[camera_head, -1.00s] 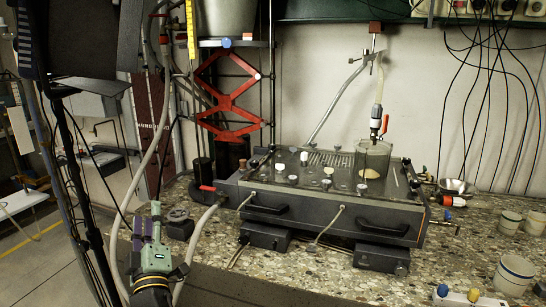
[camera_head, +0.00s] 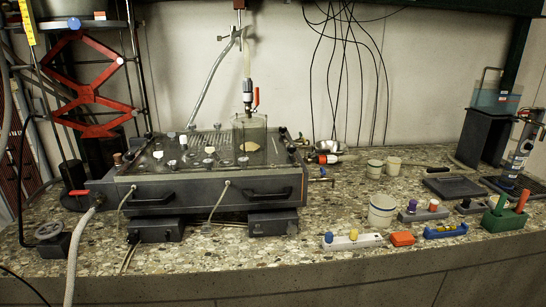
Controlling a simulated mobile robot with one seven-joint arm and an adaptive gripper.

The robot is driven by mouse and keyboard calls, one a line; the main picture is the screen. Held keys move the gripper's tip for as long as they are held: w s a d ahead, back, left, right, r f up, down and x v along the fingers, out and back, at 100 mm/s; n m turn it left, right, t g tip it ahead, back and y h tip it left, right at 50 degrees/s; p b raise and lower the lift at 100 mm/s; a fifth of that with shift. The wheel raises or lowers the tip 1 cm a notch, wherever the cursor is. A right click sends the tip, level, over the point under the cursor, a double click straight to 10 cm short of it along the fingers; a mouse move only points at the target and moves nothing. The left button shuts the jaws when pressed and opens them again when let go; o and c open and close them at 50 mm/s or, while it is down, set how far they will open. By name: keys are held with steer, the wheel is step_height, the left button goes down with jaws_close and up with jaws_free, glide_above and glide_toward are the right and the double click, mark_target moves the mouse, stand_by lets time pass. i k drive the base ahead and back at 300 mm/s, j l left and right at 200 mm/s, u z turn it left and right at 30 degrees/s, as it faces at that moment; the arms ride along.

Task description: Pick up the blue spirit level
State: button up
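The blue spirit level (camera_head: 445,231) lies on the speckled stone worktop near its front edge, right of centre. It is a short blue bar with yellowish parts. It lies between a small orange block (camera_head: 402,239) on its left and a green holder (camera_head: 504,219) on its right. My gripper is not in view, and nothing covers the level.
A white bar with blue and yellow knobs (camera_head: 352,240) and a grey block with coloured knobs (camera_head: 423,211) lie near the level. Cups (camera_head: 382,209) stand behind. The dark seepage tank (camera_head: 215,184) fills the left. The worktop's front edge (camera_head: 400,262) is close.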

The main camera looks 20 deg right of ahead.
mark_target(442, 232)
steer(key=z, duration=1.8)
steer(key=i+j+z, duration=0.2)
steer(key=i, duration=0.3)
steer(key=i+j+z, duration=0.15)
steer(key=i, duration=0.3)
steer(key=i+j+z, duration=0.2)
steer(key=i, duration=0.3)
